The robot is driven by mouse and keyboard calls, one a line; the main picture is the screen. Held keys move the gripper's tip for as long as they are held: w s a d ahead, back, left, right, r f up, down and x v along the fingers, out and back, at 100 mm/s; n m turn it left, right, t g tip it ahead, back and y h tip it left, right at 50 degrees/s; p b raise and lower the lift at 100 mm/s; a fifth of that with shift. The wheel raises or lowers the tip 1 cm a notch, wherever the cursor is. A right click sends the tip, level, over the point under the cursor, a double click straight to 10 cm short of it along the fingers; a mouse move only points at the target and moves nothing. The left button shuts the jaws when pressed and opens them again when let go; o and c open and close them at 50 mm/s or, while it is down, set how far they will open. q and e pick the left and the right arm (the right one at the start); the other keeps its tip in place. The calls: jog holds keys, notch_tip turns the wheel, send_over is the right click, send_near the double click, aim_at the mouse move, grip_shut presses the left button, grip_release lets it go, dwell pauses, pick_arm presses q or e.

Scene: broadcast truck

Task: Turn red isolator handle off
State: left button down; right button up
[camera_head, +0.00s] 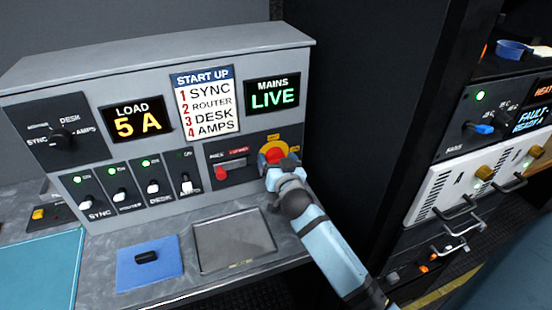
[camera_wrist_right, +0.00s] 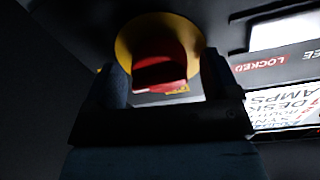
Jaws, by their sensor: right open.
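The red isolator handle (camera_head: 273,156) sits on a yellow round plate (camera_head: 281,144) at the right end of the grey panel. My right gripper (camera_head: 284,170) is in front of it and hides its lower part. In the right wrist view the red handle (camera_wrist_right: 158,68) lies between the two dark fingers of my right gripper (camera_wrist_right: 165,80), which stand apart on either side. I cannot tell whether the fingers touch it. The handle's exact angle is hard to read. My left gripper is not in view.
A red lever (camera_head: 221,172) on a slide marked locked is just left of the isolator. Several toggle switches line the panel. A shallow grey tray (camera_head: 234,241) and blue mat (camera_head: 135,272) lie below.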

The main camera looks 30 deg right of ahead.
jog(key=c, duration=0.9)
